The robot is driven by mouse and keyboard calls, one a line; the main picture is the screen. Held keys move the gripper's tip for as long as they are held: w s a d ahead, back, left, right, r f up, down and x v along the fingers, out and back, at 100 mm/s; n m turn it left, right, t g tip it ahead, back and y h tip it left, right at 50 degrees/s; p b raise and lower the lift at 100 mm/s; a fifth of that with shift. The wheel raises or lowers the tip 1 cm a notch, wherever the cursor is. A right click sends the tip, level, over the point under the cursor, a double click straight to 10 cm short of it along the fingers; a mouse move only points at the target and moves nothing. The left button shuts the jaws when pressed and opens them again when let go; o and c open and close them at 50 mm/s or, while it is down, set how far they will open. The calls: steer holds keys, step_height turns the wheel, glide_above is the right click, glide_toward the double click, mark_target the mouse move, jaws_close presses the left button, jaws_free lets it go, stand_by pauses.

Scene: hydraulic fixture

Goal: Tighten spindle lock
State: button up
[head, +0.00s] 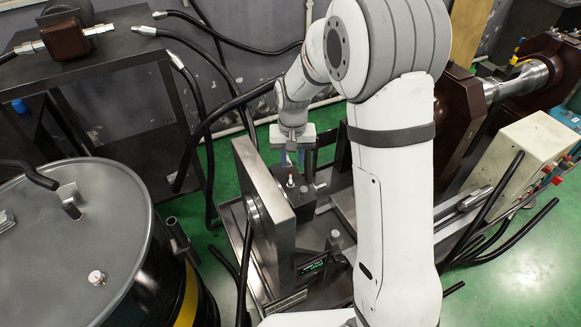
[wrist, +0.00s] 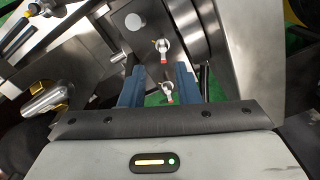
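My gripper (head: 293,161) points down over a dark block (head: 296,202) of the fixture in the head view. In the wrist view the two blue fingers of my gripper (wrist: 157,64) are open, with nothing held. A small silver lever with a red tip (wrist: 167,91) shows in the gap between the fingers. A second, similar red-tipped lever (wrist: 164,48) shows just beyond the fingertips. In the head view one small red-tipped lever (head: 290,181) stands on the block below my gripper. I cannot tell which lever is the spindle lock, or whether a finger touches either.
A thick upright metal plate (head: 264,192) stands left of the block. A grey drum (head: 75,235) is at the left front, and a dark table (head: 95,50) is behind it. Black hoses (head: 215,120) hang nearby. A beige box (head: 520,160) stands at the right.

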mark_target(291, 179)
steer(key=shift+w+a+f, duration=0.2)
steer(key=shift+f, duration=0.25)
step_height(291, 179, down, 7)
steer(key=shift+f+p, duration=0.1)
steer(key=shift+p, duration=0.55)
jaws_close()
